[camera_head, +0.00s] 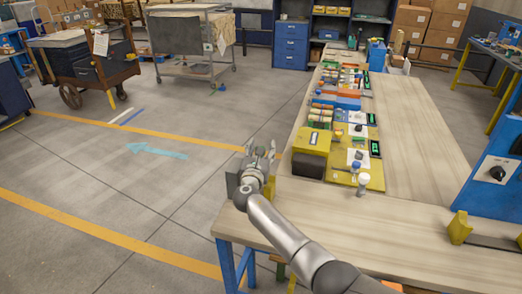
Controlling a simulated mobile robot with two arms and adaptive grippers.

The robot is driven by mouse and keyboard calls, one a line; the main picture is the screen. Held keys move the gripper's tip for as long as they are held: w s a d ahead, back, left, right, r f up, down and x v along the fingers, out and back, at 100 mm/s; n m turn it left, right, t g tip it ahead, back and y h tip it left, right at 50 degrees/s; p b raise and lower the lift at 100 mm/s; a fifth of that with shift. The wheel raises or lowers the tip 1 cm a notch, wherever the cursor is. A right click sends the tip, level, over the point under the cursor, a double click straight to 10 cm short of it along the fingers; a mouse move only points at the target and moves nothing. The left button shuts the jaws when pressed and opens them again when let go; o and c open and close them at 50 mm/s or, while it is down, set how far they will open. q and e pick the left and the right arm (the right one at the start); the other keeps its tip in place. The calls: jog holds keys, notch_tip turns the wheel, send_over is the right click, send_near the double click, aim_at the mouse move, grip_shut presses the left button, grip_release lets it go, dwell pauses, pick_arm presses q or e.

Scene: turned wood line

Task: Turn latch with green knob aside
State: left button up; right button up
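My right gripper (260,149) is beyond the near left corner of the long wooden table, just outside its left edge. Its two fingers point away from me and look spread apart, with nothing visible between them. A dark grey-green block (231,185) shows beside the gripper, partly covered by it and my arm. I cannot make out a latch with a green knob; it may be hidden or too small to tell. My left gripper is not in view.
The wooden table (420,130) carries a yellow box (311,142) and several trays of small parts along its left side. Its right side is mostly bare. A blue panel (492,175) stands at right. A grey cart (190,42) and wooden trolley (85,62) stand beyond open floor.

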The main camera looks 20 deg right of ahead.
jog(key=shift+a+f, duration=0.15)
jog(key=shift+a, duration=0.05)
jog(key=shift+s+a+f, duration=0.1)
jog(key=shift+s+a, duration=0.15)
jog(key=shift+s, duration=0.15)
jog(key=v, duration=0.7)
jog(key=shift+d, duration=0.2)
